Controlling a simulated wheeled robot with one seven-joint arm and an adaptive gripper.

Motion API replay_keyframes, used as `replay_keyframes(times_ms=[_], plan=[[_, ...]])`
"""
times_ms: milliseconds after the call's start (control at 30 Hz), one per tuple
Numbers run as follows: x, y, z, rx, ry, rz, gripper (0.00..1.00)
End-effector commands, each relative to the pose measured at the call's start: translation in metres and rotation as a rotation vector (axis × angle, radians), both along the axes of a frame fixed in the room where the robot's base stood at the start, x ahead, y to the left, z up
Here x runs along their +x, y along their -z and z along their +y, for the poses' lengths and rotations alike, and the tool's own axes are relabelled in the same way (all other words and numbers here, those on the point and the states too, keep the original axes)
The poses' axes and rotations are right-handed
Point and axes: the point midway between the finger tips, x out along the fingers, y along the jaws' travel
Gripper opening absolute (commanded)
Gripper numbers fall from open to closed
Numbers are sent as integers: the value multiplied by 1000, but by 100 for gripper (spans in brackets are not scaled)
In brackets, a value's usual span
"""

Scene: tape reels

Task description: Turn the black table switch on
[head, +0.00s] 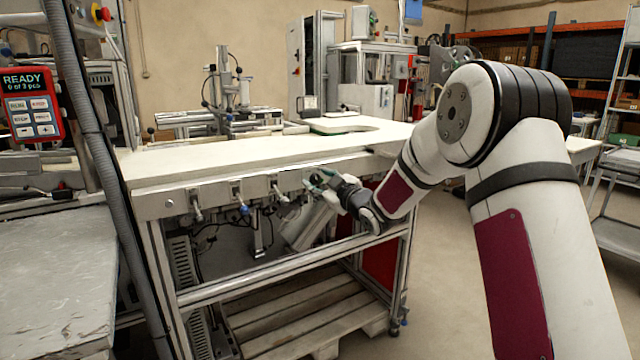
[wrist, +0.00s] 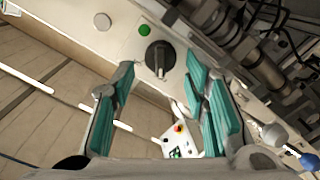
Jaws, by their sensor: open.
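The black table switch (wrist: 159,60) is a round rotary knob on the pale front panel of the table. In the wrist view it shows near the top centre, its raised grip bar running roughly up and down the picture. My gripper (wrist: 160,78) is open, with teal-padded fingers on either side of the knob's line. The knob lies just beyond the fingertips, and I cannot tell whether they touch it. In the head view my gripper (head: 322,183) is at the table's front edge, right of several levers; the switch cannot be made out there.
A green button (wrist: 145,30) and a pale round button (wrist: 102,21) sit beside the switch. Levers (head: 240,204) hang along the front rail of the white-topped table (head: 240,160). A white box with a red button (wrist: 180,138) shows below. The floor right of the table is open.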

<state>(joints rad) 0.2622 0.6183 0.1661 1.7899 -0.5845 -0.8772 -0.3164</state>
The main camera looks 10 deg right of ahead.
Motion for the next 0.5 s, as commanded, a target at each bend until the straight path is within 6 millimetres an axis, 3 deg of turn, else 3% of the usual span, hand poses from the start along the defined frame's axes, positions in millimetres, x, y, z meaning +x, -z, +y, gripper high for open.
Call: replay_keyframes(times_ms=[267,467,500], plan=[[2,0,1,1,0,2,42],[1,0,1,0,-1,1,1],[1,0,1,0,-1,1,0]])
